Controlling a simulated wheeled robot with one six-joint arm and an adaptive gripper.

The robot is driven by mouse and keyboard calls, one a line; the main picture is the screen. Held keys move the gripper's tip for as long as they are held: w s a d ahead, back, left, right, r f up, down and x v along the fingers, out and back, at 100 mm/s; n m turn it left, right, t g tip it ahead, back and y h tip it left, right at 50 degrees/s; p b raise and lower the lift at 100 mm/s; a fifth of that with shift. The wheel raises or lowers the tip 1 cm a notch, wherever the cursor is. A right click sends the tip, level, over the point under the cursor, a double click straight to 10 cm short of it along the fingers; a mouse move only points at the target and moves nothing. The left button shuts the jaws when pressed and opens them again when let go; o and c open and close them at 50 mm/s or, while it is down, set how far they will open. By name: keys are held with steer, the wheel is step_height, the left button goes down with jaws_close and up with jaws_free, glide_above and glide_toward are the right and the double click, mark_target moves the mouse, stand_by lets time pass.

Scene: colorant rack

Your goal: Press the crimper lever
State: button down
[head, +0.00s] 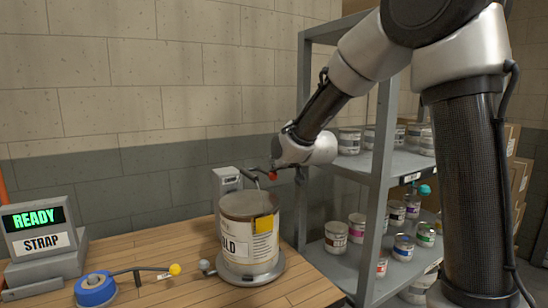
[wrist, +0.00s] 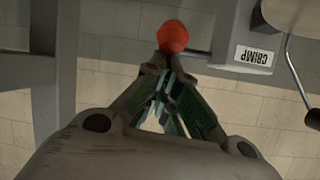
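The crimper (head: 227,181) is a grey box at the back edge of the bench, behind the large can. Its label reads CRIMP in the wrist view (wrist: 254,56). Its lever ends in a red ball knob (wrist: 172,37), which also shows below my wrist in the head view (head: 300,175). My gripper (wrist: 165,68) has its fingertips drawn together right at the knob, with a narrow gap between the fingers farther back. I cannot tell whether the tips touch the knob. In the head view the fingers are mostly hidden by my wrist.
A large labelled can (head: 248,235) stands on a round grey base on the wooden bench. A READY/STRAP display (head: 37,230), a blue tape roll (head: 96,288) and a yellow-knobbed lever (head: 175,269) are at left. A grey shelf (head: 378,180) with several small cans stands right.

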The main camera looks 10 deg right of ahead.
mark_target(276, 174)
steer(key=shift+s+d+f, duration=0.1)
steer(key=shift+s+f, duration=0.2)
steer(key=shift+f, duration=0.55)
steer(key=shift+s+d+f, duration=0.1)
steer(key=shift+s+f, duration=0.15)
steer(key=shift+f, duration=0.55)
steer(key=r, duration=0.1)
steer(key=w+r, duration=0.1)
steer(key=r, duration=0.1)
steer(key=w+r, duration=0.1)
steer(key=shift+r, duration=0.2)
steer(key=s+d+r, duration=0.1)
steer(key=s+d, duration=0.1)
steer(key=s, duration=0.7)
steer(key=shift+s+d+r, duration=0.2)
steer(key=shift+d, duration=0.05)
